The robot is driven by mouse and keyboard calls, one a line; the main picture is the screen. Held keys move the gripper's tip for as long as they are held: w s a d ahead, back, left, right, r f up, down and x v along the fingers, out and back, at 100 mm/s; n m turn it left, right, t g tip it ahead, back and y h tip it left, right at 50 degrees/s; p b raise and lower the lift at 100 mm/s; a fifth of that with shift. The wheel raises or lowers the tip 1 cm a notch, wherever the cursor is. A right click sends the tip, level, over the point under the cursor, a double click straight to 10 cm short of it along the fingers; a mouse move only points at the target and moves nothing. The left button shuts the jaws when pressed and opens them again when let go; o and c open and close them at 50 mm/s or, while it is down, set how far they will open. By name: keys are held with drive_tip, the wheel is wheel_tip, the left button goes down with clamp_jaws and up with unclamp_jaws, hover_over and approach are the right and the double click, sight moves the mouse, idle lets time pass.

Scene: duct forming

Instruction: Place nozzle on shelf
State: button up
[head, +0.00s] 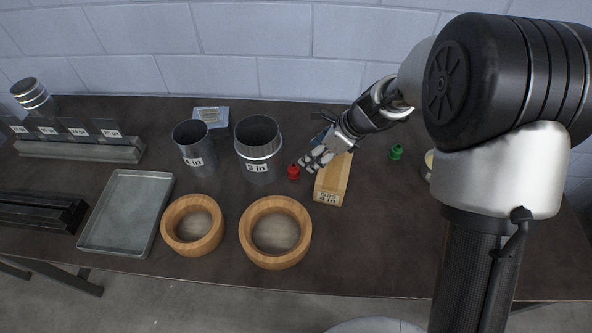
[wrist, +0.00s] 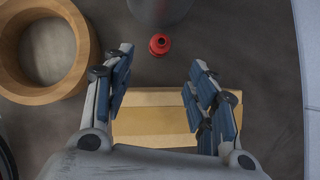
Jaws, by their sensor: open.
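A small red nozzle-like piece (head: 293,172) stands on the dark table just right of the 5 in metal cylinder. In the wrist view this red piece (wrist: 160,45) lies ahead, near the line between the fingertips. A similar green piece (head: 396,151) stands farther right, beyond the wooden block. My gripper (head: 316,161) is open and empty, beside the red piece and over the wooden block (head: 331,184). In the wrist view its two fingers (wrist: 161,62) are spread wide. Which thing is the shelf I cannot tell.
Two metal cylinders (head: 194,150) (head: 258,151) stand behind two wooden rings (head: 193,224) (head: 275,232). A metal tray (head: 126,212) lies to the left. A labelled rack (head: 80,149) stands at back left. The wall is behind the table (head: 349,240); its front right is clear.

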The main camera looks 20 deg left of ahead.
sight(297, 167)
drive_tip(key=b+x, duration=0.4)
drive_tip(key=x, duration=0.8)
drive_tip(key=shift+f+b, duration=0.1)
drive_tip(key=shift+b, duration=0.2)
drive_tip(key=shift+c, duration=0.4)
drive_tip(key=c, duration=1)
wheel_tip(297, 167, up, 20)
drive_tip(key=p, duration=0.8)
drive_tip(key=s+d+f+n+g+h, duration=0.2)
drive_tip(key=d+n, duration=0.4)
drive_tip(key=d, duration=0.4)
drive_tip(key=s+d+f+n+g+h, duration=0.2)
drive_tip(key=d+n, duration=0.5)
drive_tip(key=d, duration=0.4)
drive_tip(key=s+d+f+n+g+h, duration=0.2)
drive_tip(key=d+n, duration=0.4)
drive_tip(key=d, duration=0.4)
drive_tip(key=shift+s+d+f+n+g, duration=0.2)
drive_tip(key=shift+s+f+n+g, duration=0.25)
drive_tip(key=shift+s+f, duration=0.5)
